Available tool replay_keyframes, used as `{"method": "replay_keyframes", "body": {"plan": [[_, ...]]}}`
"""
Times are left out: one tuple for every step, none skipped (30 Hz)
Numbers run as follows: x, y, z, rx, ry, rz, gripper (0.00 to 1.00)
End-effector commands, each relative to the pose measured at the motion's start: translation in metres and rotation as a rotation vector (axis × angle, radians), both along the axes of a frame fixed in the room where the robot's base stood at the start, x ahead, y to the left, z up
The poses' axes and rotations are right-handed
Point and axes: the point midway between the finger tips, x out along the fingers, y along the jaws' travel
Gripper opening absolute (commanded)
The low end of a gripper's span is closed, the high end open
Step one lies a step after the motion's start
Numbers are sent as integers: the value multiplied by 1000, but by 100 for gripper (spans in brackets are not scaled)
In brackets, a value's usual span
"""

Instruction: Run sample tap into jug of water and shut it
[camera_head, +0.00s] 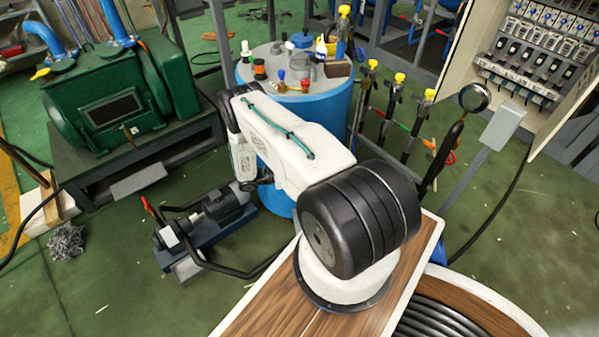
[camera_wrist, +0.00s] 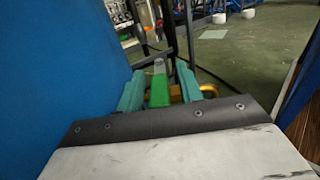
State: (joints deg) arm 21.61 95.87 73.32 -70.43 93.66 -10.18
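In the wrist view my gripper (camera_wrist: 160,82) has two teal fingers standing apart. A green bar-shaped piece (camera_wrist: 158,92) lies between them, with narrow gaps seeming to show on both sides. It may be a tap handle; I cannot be sure. A grey metal end (camera_wrist: 159,65) shows beyond it, and a brass-coloured part (camera_wrist: 208,90) is just right of the right finger. In the head view my gripper is hidden behind my arm and the blue drum (camera_head: 335,112). A greyish jug-like vessel (camera_head: 300,70) stands on the drum top; its water cannot be made out.
Yellow-topped valves (camera_head: 398,82) stand right of the drum. A green machine (camera_head: 105,95) and a small blue pump (camera_head: 205,235) are at left. The blue surface (camera_wrist: 65,80) is close on the wrist view's left.

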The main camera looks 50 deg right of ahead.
Motion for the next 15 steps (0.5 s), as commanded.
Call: {"method": "replay_keyframes", "body": {"plan": [[0,0,0,0,0,0,22],[0,0,0,0,0,0,13],[0,0,0,0,0,0,2],[0,0,0,0,0,0,0],[0,0,0,0,0,0,0],[0,0,0,0,0,0,0],[0,0,0,0,0,1,0],[0,0,0,0,0,4,0],[0,1,0,0,1,16,0],[-1,1,0,-1,2,31,0],[-2,2,0,-1,3,53,0],[-3,3,1,-1,5,86,0],[-4,4,1,0,4,113,0],[-5,4,1,1,4,140,0],[-6,5,1,0,4,175,0]]}}
